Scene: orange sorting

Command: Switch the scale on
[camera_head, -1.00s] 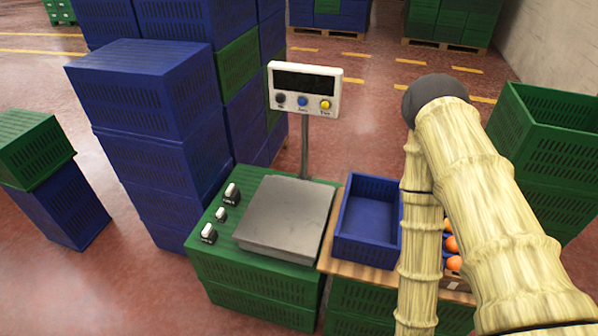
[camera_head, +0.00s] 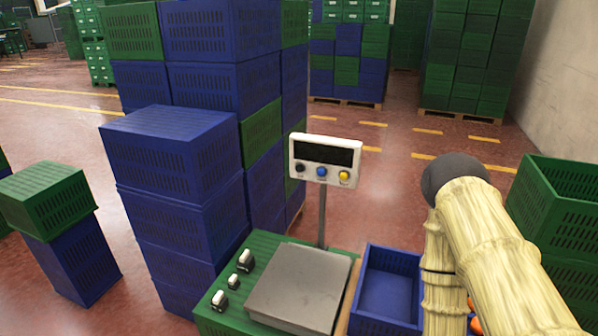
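The scale has a grey weighing plate (camera_head: 300,287) on top of green crates. Its display head (camera_head: 325,160) stands on a thin post behind the plate. The display is dark and blank. Below it sit a black button (camera_head: 300,167), a blue button (camera_head: 321,171) and a yellow button (camera_head: 344,175). My arm, pale and ribbed with a dark grey joint, rises at the right, apart from the display head. My gripper is not visible in this view.
A blue crate (camera_head: 420,327) stands right of the scale, with oranges (camera_head: 476,326) partly hidden behind my arm. Small weights (camera_head: 233,280) stand left of the plate. Stacked blue crates (camera_head: 172,122) rise at the left, green crates (camera_head: 578,160) at the right. Floor behind the display is open.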

